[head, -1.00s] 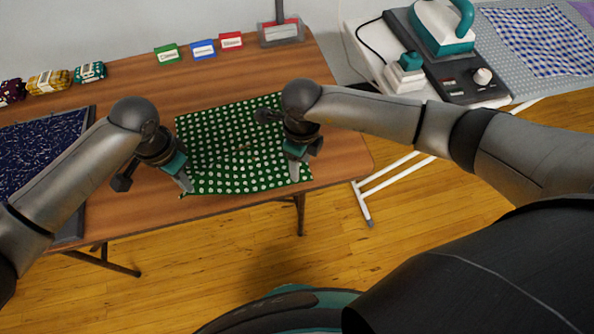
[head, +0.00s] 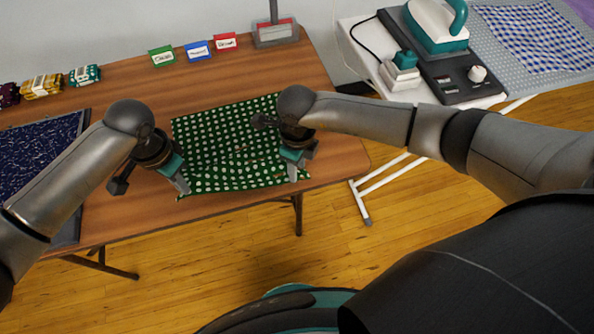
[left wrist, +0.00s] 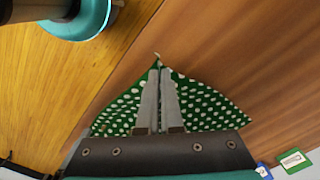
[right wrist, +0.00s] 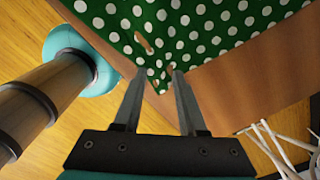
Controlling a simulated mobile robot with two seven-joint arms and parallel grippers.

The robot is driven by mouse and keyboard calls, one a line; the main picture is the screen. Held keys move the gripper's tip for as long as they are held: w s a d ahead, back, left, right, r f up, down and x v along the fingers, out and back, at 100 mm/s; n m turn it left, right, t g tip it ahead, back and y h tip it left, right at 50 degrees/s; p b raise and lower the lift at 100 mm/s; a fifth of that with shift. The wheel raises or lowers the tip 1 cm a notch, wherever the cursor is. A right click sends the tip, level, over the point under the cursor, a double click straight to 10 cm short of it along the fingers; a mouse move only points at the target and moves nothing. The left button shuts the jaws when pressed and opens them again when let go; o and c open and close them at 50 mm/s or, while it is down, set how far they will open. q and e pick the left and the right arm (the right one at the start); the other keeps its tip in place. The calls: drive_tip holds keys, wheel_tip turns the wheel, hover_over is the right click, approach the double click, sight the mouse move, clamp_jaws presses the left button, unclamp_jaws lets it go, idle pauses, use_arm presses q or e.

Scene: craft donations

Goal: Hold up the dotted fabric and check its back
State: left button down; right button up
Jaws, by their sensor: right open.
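The dotted fabric (head: 225,150), green with white dots, lies over the front part of the wooden table. Small tan spots or gaps show near its middle, and more show near a corner in the right wrist view (right wrist: 215,22). My left gripper (head: 184,187) is shut on the fabric's front left corner; its closed fingers (left wrist: 159,95) show in the left wrist view, with fabric on both sides. My right gripper (head: 292,174) is at the front right corner, with its fingers (right wrist: 157,85) apart and the corner tip between or just beyond them. The fabric's underside is hidden.
Green (head: 162,56), blue (head: 198,51) and red (head: 226,41) label cards stand along the back. An iron (head: 437,25) and an ironing board (head: 490,20) stand at right.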

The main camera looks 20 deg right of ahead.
drive_tip(key=c, duration=0.6)
drive_tip(key=shift+d+f, duration=0.1)
idle(0.6)
drive_tip(key=shift+r, duration=2.6)
